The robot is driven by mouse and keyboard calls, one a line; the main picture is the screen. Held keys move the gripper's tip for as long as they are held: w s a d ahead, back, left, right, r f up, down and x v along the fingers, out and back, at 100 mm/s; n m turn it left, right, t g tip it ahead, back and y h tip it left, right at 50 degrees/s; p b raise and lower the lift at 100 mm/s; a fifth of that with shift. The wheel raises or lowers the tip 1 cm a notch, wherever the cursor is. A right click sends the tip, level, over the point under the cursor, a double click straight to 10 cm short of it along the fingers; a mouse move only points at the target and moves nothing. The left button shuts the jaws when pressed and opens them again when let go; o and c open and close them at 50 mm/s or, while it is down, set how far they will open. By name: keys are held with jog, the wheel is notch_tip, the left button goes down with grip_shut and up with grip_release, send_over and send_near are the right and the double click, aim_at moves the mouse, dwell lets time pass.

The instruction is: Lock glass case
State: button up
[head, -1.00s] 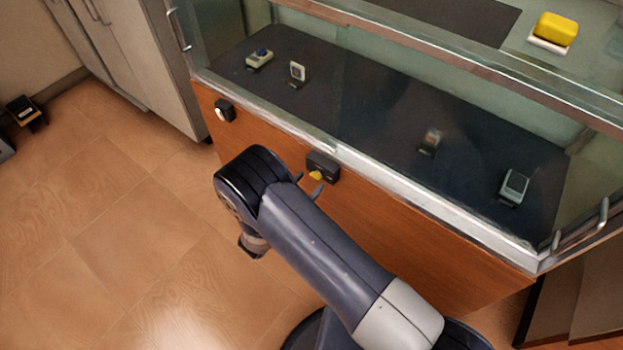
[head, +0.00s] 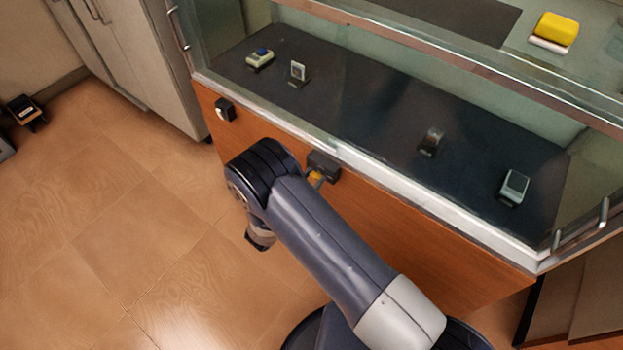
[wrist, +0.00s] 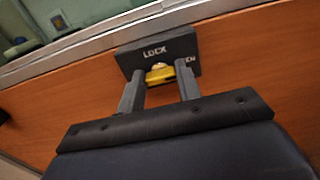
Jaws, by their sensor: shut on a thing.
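The glass case (head: 420,195) has a wooden front panel and a metal rim, with glass above. A dark lock box (head: 325,166) with a yellow knob (head: 315,176) sits on the wooden front, just below the rim. In the wrist view the lock box (wrist: 178,52) reads "LOCK" at upper left, with a partly hidden word ending in "EN" at right. My gripper (wrist: 162,78) is shut on the yellow knob (wrist: 160,73), one finger on each side. In the head view my arm hides part of the panel.
Several small devices stand inside the case. A yellow-topped object (head: 555,30) sits on the top at right.

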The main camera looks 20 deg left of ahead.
jog(key=shift+c, duration=0.4)
jog(key=shift+n, duration=0.3)
jog(key=n+b, duration=0.2)
jog(key=shift+f+n, duration=0.1)
jog(key=shift+n, duration=0.3)
jog(key=n+b, duration=0.1)
jog(key=n, duration=0.4)
jog(key=shift+a, duration=0.1)
jog(key=n, duration=0.9)
jog(key=shift+a+n, duration=0.1)
jog(key=shift+n, duration=0.2)
jog(key=o, duration=1)
